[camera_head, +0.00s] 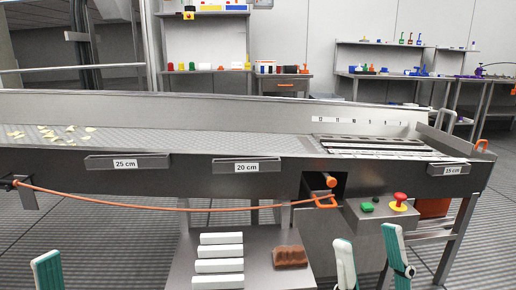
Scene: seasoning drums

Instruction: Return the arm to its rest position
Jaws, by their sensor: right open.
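My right gripper (371,262) is at the bottom right, with its two teal and white fingers spread apart and nothing between them. It is to the right of the low metal table (267,243) and apart from the objects on it. At the bottom left, one teal and white finger of my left gripper (48,270) shows. The rest of that gripper is out of the picture, so its opening cannot be told.
A long metal conveyor (200,140) spans the view ahead, with an orange cord (160,205) along its front. Several white bars (220,253) and a brown block (290,256) lie on the low table. A control box with a red button (399,199) is at the right.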

